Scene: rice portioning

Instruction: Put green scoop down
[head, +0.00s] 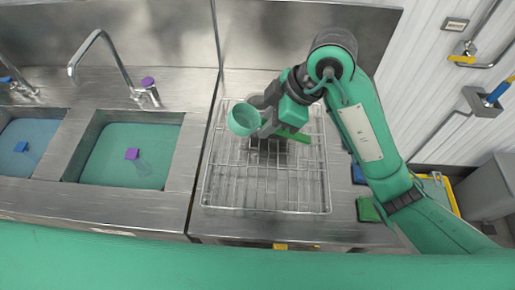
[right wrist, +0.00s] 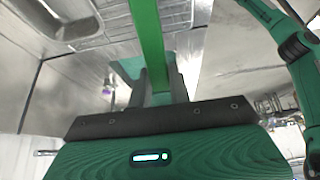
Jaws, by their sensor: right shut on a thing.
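The green scoop (head: 243,118) is in my right gripper (head: 268,125). In the head view its round bowl faces up to the left of the fingers, and part of its handle sticks out to the right. My right gripper is shut on the handle over the back part of a wire rack (head: 266,211). In the right wrist view the green handle (right wrist: 148,35) runs up from between the two dark fingers (right wrist: 158,88). I cannot tell whether the scoop touches the rack. My left gripper is not in view.
The rack's front half is empty. Two sinks (head: 172,150) with a tap (head: 105,50) lie to the left. A green block (head: 367,210) and a partly hidden blue one (head: 357,174) lie right of the rack. A steel back wall (head: 270,40) rises behind.

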